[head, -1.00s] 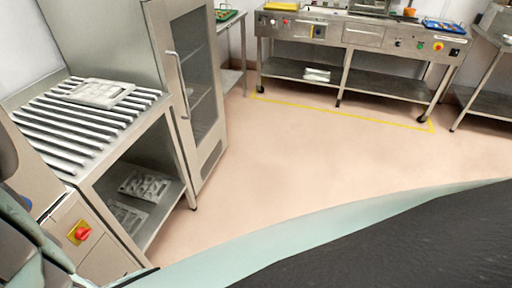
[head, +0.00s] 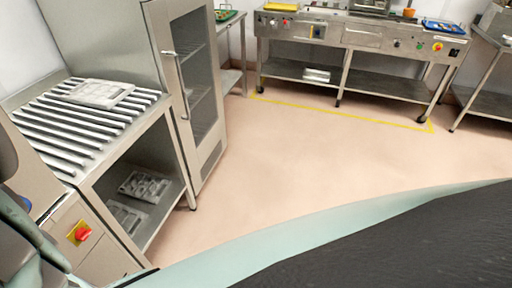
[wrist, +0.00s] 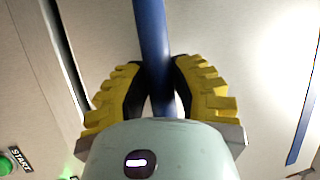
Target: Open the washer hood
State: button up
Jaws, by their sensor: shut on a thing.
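In the wrist view my gripper (wrist: 160,95), with yellow ribbed fingers, is shut on a blue bar (wrist: 151,35) that runs up between the fingers to the top of the picture. The bar looks like the hood handle; a pale metal surface (wrist: 235,45) lies behind it. In the head view, only part of the washer (head: 68,222) shows at the lower left, with a red knob (head: 82,232) on a yellow plate. My gripper is out of the head view, and I cannot tell from it how far the hood is raised.
A ribbed metal table (head: 95,150) with a grey mould tray (head: 98,93) adjoins the washer. A glass-door cabinet (head: 205,140) stands beyond it. A green button (wrist: 5,166) labelled START shows in the wrist view. The floor (head: 300,150) ahead is clear.

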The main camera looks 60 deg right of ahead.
grip_shut()
jog(key=shift+r, duration=0.1)
